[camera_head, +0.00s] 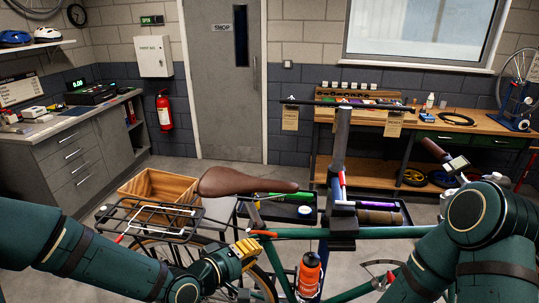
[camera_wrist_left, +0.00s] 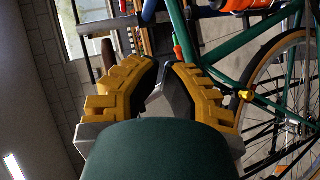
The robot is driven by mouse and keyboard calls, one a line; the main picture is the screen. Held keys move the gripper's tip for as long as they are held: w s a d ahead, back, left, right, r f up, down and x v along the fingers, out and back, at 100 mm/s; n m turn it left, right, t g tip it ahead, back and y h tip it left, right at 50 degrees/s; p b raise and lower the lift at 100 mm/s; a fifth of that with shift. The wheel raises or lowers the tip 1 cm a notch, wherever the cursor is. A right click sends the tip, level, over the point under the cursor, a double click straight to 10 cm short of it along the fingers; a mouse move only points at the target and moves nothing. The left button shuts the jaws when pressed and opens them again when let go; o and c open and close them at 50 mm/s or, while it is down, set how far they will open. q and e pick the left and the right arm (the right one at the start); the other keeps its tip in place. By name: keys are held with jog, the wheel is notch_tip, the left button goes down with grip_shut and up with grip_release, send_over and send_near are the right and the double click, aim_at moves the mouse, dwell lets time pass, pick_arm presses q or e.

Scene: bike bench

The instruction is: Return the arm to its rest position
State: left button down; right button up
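My left gripper (camera_head: 243,252) has yellow ridged fingers and hangs at the lower middle of the head view, in front of the bike's green frame and below the brown saddle (camera_head: 223,181). In the left wrist view its fingertips (camera_wrist_left: 165,66) point towards the bike, with a small gap between them and nothing held there. The green frame (camera_wrist_left: 240,48) runs to the right of the fingers. My left arm (camera_head: 95,262) reaches in from the left. My right arm (camera_head: 480,225) is bent at the lower right; its gripper is out of view.
The bike has a black rear rack (camera_head: 150,218) and an orange bottle (camera_head: 309,275). A repair stand (camera_head: 341,140) rises behind the frame beside dark tool trays (camera_head: 290,212). A wooden crate (camera_head: 158,187) stands left. A workbench (camera_head: 470,122) lines the back wall.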

pick_arm(q)
jog(key=s+a+f+m+g+y+b, duration=0.1)
jog(key=s+f+m+g+y+b, duration=0.1)
jog(key=f, duration=0.8)
jog(key=s+a+f+m+g+y+b, duration=0.1)
jog(key=s+f+g+b, duration=0.1)
jog(key=s+f+g, duration=0.2)
jog(key=s+a+f+m+g+y+b, duration=0.2)
jog(key=s+f, duration=0.6)
jog(key=f, duration=1)
jog(key=shift+s+f+m+g+y+b, duration=0.2)
jog(key=shift+m+g+y+b, duration=0.1)
jog(key=shift+g+b, duration=0.2)
